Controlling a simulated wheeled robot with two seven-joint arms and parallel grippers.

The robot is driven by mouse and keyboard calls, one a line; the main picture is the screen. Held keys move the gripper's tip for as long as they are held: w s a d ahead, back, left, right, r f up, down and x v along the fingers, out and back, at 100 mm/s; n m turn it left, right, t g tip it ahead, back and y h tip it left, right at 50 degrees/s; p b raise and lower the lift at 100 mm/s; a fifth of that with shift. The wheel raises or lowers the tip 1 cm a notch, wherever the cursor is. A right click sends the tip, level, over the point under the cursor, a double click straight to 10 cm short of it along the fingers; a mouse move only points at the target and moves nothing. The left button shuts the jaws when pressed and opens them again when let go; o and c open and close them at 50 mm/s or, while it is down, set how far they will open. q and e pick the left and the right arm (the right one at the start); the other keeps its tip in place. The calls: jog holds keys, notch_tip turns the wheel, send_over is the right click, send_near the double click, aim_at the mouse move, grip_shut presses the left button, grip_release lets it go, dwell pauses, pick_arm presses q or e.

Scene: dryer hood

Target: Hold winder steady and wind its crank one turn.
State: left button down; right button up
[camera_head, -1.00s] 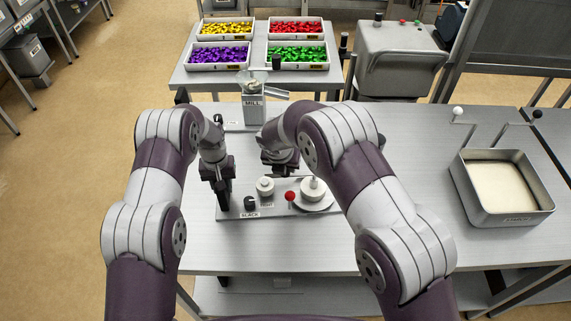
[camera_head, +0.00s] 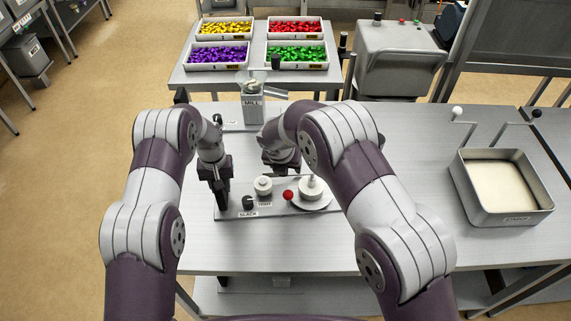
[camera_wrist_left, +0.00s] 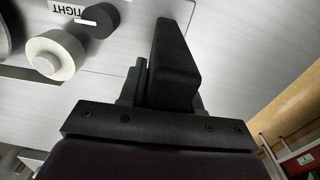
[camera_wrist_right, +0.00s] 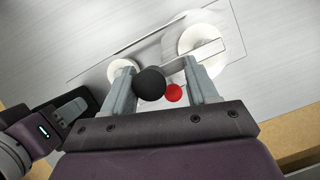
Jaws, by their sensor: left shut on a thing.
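The winder is a flat grey plate (camera_head: 232,210) on the table, with SLACK and TIGHT labels, a black knob (camera_head: 248,202), a white spool (camera_head: 263,185), a red ball (camera_head: 288,195) and a white disc (camera_head: 322,202) with a hub. My left gripper (camera_head: 221,200) is shut at the winder's left end; the gripped part is mostly hidden by the fingers. My right gripper (camera_wrist_right: 161,85) is open above the winder. A black ball (camera_wrist_right: 150,83) shows between its fingers in the right wrist view, with the red ball just beyond. I cannot tell whether the fingers touch it.
A mill (camera_head: 252,110) stands behind my grippers. A metal pan (camera_head: 505,215) with pale contents sits at the right. Trays of coloured pieces (camera_head: 220,68) are on the back table. The table front (camera_head: 260,255) is clear.

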jog(key=shift+a+r, duration=0.1)
jog(key=shift+a, duration=0.05)
jog(key=v, duration=1.2)
